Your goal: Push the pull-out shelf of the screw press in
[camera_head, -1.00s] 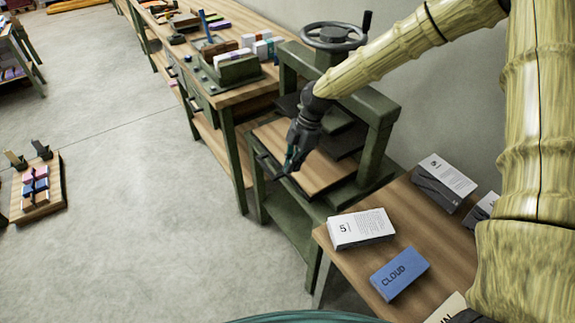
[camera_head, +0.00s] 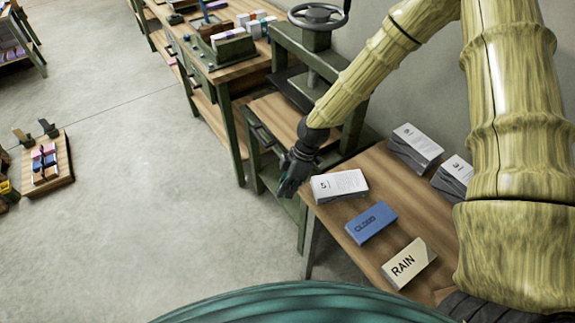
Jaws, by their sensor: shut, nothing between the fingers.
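The screw press (camera_head: 312,62) is a dark green frame with a handwheel (camera_head: 318,15) on top, at the upper middle. Its pull-out shelf (camera_head: 277,113) is a wooden board that sticks out at the front, toward the left. A dark handle (camera_head: 262,138) shows at its front edge. My gripper (camera_head: 286,190) is shut and empty. In the picture it is below and right of the shelf's front edge, near the left end of the small table. Part of the shelf's right side is hidden behind my arm and wrist.
A wooden table (camera_head: 393,232) at the right holds page stacks (camera_head: 338,185), a blue CLOUD block (camera_head: 371,222) and a cream RAIN block (camera_head: 409,263). A workbench (camera_head: 233,88) stands beyond the press. The floor (camera_head: 140,200) at left is open.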

